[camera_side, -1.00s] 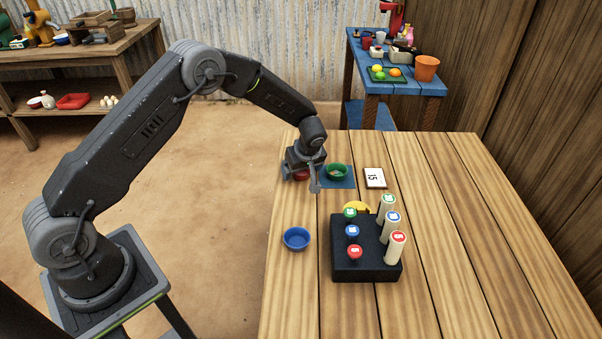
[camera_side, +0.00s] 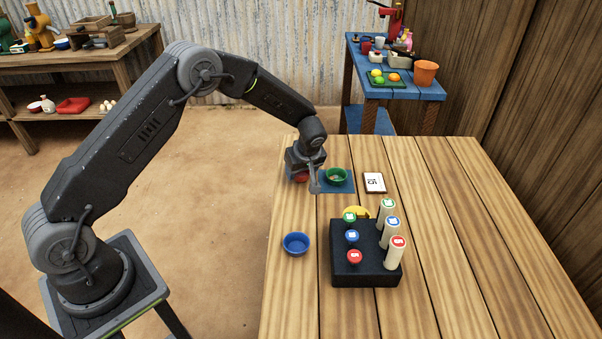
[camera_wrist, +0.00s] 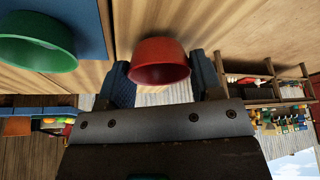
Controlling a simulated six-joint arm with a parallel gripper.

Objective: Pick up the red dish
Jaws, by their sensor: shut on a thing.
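The red dish (camera_wrist: 160,70) is between the two fingers of my gripper (camera_wrist: 160,58) in the wrist view, and my gripper is shut on it. In the side view my gripper (camera_side: 303,178) is low over the table's far left, and only part of the red dish (camera_side: 300,178) shows beneath it. Whether the dish touches the table is hard to tell. A green dish (camera_side: 336,177) sits on a blue mat (camera_side: 342,188) just right of my gripper. The green dish (camera_wrist: 38,45) also shows at the left of the wrist view.
A blue dish (camera_side: 297,244) stands on the table's left side. A black block (camera_side: 365,275) holds several labelled pegs, with a yellow thing (camera_side: 357,212) partly hidden behind. A number card (camera_side: 374,183) lies right of the mat. The table's right side is clear.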

